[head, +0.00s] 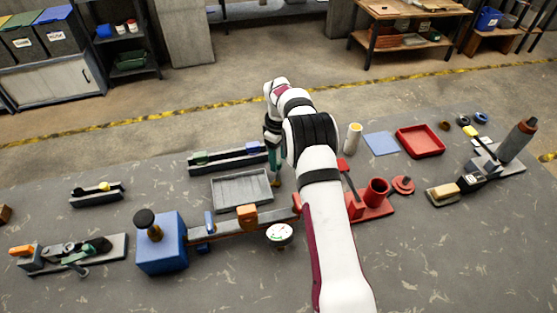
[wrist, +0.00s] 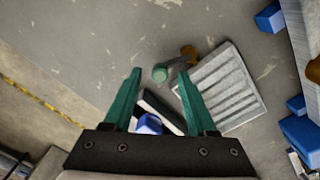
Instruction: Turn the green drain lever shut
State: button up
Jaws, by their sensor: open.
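A green lever-like piece (head: 98,247) sits on a grey fixture (head: 118,256) at the lower left in the head view. My gripper (head: 275,177) points down near the rack's right end, far to the right of the lower-left fixture. In the wrist view my gripper (wrist: 160,85) has its two green fingers wide apart and empty. A round green end (wrist: 160,74) shows beyond them.
A ribbed grey tray (head: 242,188) lies beside the rack. A blue box (head: 161,243) with a black knob and a rail with an orange block (head: 246,214) stand in front. A small dark rack (head: 90,197) is at the left. A red tray (head: 420,141) is at the right.

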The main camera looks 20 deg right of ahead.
jog(key=shift+f, duration=0.8)
grip_shut()
